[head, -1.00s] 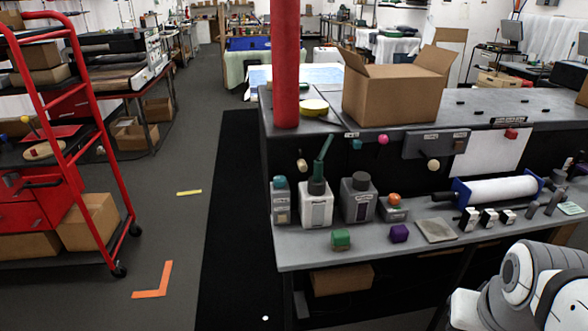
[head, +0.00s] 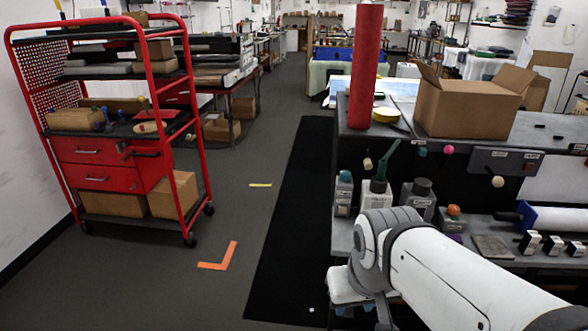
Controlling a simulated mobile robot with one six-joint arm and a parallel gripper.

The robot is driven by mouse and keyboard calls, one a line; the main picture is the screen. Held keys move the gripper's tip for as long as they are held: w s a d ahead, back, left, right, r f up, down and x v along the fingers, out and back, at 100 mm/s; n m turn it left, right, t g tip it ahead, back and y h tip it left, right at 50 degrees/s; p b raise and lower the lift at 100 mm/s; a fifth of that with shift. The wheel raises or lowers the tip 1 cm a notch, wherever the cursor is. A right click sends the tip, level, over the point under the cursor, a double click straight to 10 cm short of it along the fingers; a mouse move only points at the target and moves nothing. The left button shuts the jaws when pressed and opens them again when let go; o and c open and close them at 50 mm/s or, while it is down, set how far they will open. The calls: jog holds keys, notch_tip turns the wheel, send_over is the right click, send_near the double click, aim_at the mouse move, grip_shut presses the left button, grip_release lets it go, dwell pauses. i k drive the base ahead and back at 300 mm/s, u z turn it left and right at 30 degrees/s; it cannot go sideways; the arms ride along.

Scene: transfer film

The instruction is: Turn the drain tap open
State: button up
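I cannot make out for certain which part is the drain tap. Several small knobs show on the dark bench front, among them a cream knob (head: 497,182) under a grey panel, a pink knob (head: 449,150) and a cream handle (head: 368,163) at the left. Below them on the grey ledge stand a teal-capped bottle (head: 343,197), a white-labelled bottle (head: 376,197) with a green lever, and a grey bottle (head: 421,194). My white arm reaches in from the lower right and covers part of the ledge. My gripper (head: 360,318) is low in front of the bench, partly cut off; its opening is unclear.
The bench (head: 346,125) carries a red column (head: 365,65) and an open cardboard box (head: 470,105). A red trolley (head: 202,150) with drawers stands at the left. Grey floor and a black mat (head: 290,215) lie clear between them. Orange tape (head: 219,258) marks the floor.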

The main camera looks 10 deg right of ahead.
aim_at(344, 175)
jog(key=i, duration=1)
jog(key=u, duration=0.05)
